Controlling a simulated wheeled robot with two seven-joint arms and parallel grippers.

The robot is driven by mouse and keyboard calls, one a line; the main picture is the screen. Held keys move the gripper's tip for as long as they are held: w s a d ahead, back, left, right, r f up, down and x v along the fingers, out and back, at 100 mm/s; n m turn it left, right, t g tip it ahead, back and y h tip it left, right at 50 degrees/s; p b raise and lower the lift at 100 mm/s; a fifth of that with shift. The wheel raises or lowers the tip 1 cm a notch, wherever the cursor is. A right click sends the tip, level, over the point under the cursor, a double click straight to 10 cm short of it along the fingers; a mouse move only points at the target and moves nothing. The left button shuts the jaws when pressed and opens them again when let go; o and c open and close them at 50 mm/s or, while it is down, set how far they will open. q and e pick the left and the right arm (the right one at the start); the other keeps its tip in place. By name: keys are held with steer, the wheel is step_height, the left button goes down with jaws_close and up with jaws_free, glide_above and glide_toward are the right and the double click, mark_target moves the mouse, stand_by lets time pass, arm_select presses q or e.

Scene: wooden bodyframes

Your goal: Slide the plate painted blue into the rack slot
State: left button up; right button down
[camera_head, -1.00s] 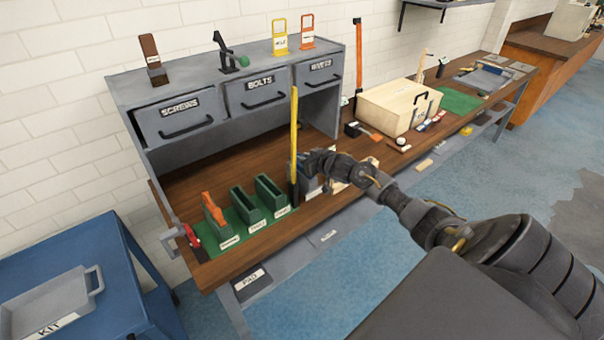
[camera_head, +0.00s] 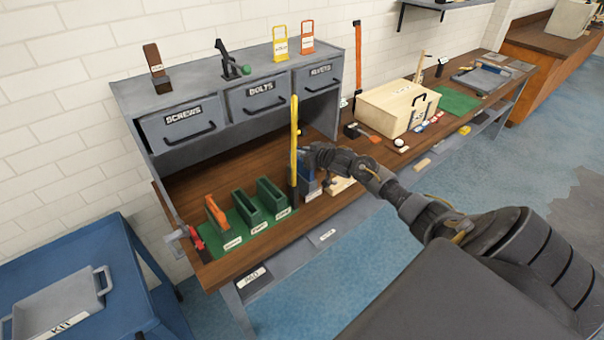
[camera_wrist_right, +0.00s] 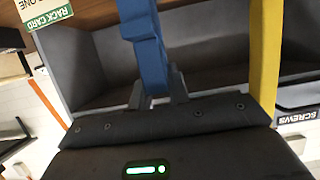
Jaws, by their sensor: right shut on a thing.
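The blue plate (camera_wrist_right: 150,50) is upright between the fingers of my right gripper (camera_wrist_right: 158,92) in the right wrist view. In the head view my right gripper (camera_head: 308,154) is at the bench, just right of a yellow upright bar (camera_head: 294,140). Blue (camera_head: 304,168) shows just below it there, partly hidden by the hand. Green slotted holders stand in a row on a green mat to the left: a left one (camera_head: 222,228), a middle one (camera_head: 246,206) and a right one (camera_head: 272,194). An orange piece (camera_head: 215,210) stands in the left one. My left gripper is out of view.
A grey drawer cabinet (camera_head: 150,95) spans the back of the bench. A pale wooden box (camera_head: 388,108) stands to the right. A red clamp-like thing (camera_head: 197,240) is at the bench's left end. A blue trolley (camera_head: 110,250) with a grey tray stands at lower left.

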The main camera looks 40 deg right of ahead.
steer(key=shift+r+p, duration=2.5)
steer(key=shift+r, duration=0.3)
